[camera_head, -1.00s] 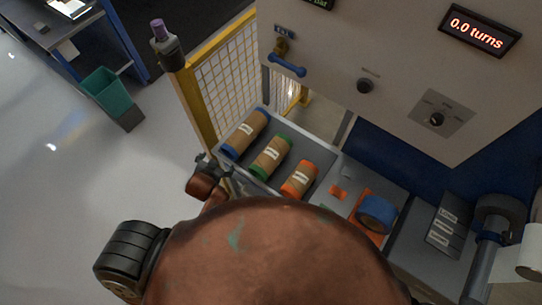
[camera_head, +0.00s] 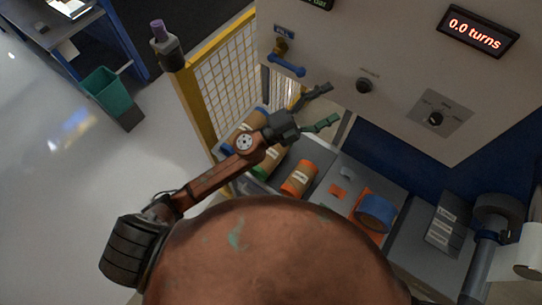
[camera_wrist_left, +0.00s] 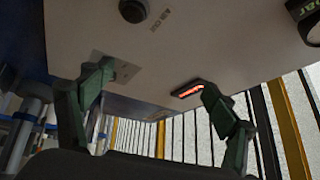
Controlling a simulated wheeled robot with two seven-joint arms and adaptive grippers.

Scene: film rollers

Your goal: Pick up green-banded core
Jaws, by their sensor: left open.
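The green-banded core (camera_head: 268,160) is a brown cardboard tube lying on the grey tray between two other cores. My left forearm and wrist cross over it and hide much of it. My left gripper (camera_head: 328,104) is open and empty, with its fingers apart and pointing right. In the head view it appears past the cores, in front of the machine's panel. In the left wrist view the two fingers of the left gripper (camera_wrist_left: 157,80) are spread with nothing between them, and no core shows there. My right gripper is not in view.
A blue-banded core (camera_head: 252,119) lies left of the green one, an orange-banded core (camera_head: 299,178) right of it. A blue roll (camera_head: 375,212) is further right. The machine panel (camera_head: 390,60) stands behind, and a yellow mesh fence (camera_head: 222,80) at the left.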

